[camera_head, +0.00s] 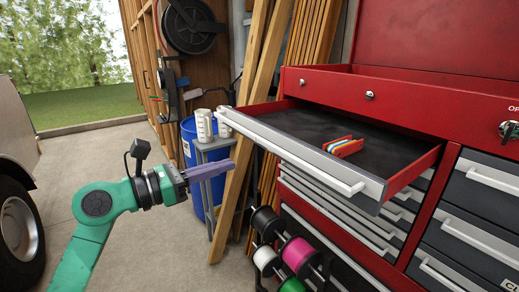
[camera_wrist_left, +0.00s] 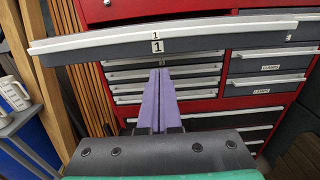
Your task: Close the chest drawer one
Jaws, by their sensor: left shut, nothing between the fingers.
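The red tool chest (camera_head: 440,88) stands at the right of the head view. Its top-left drawer, drawer one (camera_head: 372,192), is pulled well out, with a grey front and a long white handle. In the left wrist view the drawer front (camera_wrist_left: 160,46) spans the top and carries a "1" label. A small multicoloured item (camera_head: 343,147) lies inside on the dark liner. My left gripper (camera_head: 230,166) is shut and empty, its purple fingers pointing toward the drawer from the left, apart from it. The fingertips (camera_wrist_left: 158,72) show below the drawer front in the wrist view. My right gripper is not seen.
A small grey stand (camera_head: 213,144) with white cups (camera_head: 204,125) and a blue barrel (camera_head: 190,150) are behind the gripper. Wooden planks (camera_head: 258,95) lean left of the chest. Spools (camera_head: 298,254) sit below the drawer. A vehicle (camera_head: 18,190) is at far left; floor between is clear.

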